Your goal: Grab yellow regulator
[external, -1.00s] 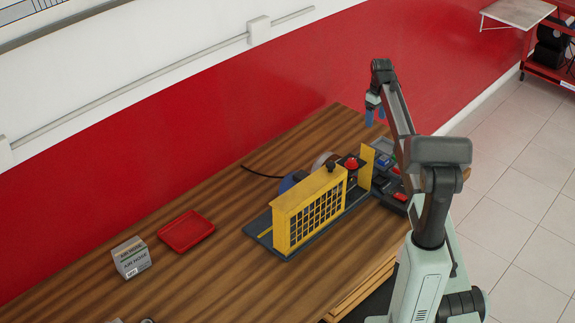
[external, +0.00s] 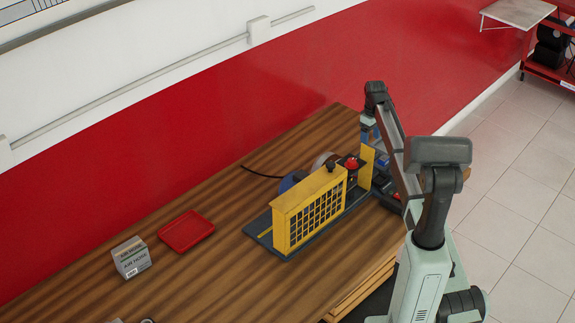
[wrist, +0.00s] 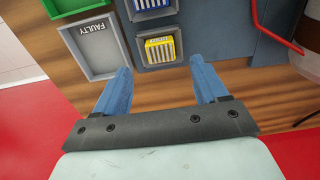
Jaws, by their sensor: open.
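The yellow regulator (wrist: 160,48) is a small yellow block with a ribbed face. It sits in a grey compartment of a tray, near the top middle of the wrist view. My gripper (wrist: 163,72) is open, with its two blue fingers apart and nothing between them. The fingertips point toward the yellow regulator, which appears just beyond them. In the external view my gripper (external: 366,130) is at the far end of the table, beside the engine trainer. The regulator cannot be made out there.
A blue regulator (wrist: 152,4) sits in the compartment beyond. An empty grey tray marked FAULTY (wrist: 93,42) is at left, below a green bin (wrist: 65,6). The yellow-framed engine trainer (external: 283,215), red tray (external: 186,231) and air hose box (external: 131,257) stand on the wooden table.

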